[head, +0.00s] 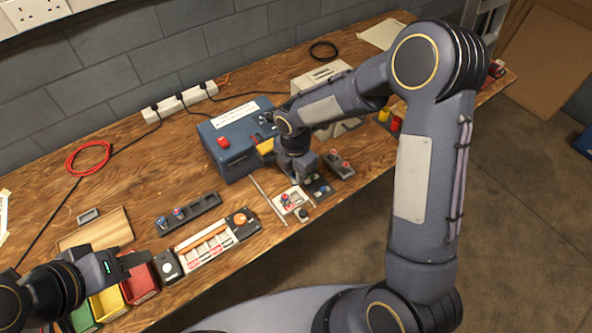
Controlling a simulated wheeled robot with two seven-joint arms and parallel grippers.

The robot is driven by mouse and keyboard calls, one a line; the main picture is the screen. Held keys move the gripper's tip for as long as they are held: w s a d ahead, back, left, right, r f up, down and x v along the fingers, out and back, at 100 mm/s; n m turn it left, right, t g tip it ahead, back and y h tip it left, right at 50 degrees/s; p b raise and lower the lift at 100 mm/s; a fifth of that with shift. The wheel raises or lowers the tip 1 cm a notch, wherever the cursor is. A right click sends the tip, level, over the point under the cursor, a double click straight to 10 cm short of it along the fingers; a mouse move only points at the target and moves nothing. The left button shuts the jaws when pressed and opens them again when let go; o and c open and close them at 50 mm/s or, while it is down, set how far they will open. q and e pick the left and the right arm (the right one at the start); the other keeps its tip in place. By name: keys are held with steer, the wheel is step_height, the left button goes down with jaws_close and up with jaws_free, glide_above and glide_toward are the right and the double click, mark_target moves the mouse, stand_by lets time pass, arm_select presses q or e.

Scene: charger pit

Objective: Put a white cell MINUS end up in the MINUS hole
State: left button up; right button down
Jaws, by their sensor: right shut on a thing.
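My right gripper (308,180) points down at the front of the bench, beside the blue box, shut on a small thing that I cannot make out. A small white plate (291,201) with a blue and red piece on it lies just left of and below it. A dark unit (321,189) is under the gripper and partly covered. I cannot pick out the white cell or the MINUS hole at this size. My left gripper (140,262) is over the bench at lower left, near the red bin, with nothing visible in it; its finger gap does not show clearly.
The blue box (225,150) with a red button stands behind the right gripper. A dark tray (188,214), a white rack (206,244) and a dark block with an orange knob (240,222) lie left of it. Red (141,284), yellow (107,304) and green bins stand at lower left.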

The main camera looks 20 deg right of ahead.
steer(key=shift+f, duration=0.15)
steer(key=shift+f+b, duration=3.1)
steer(key=shift+f, duration=0.8)
steer(key=shift+f, duration=0.3)
steer(key=c, duration=1.2)
jaws_free()
steer(key=shift+r, duration=0.1)
steer(key=shift+r+p, duration=2.55)
steer(key=shift+r, duration=0.95)
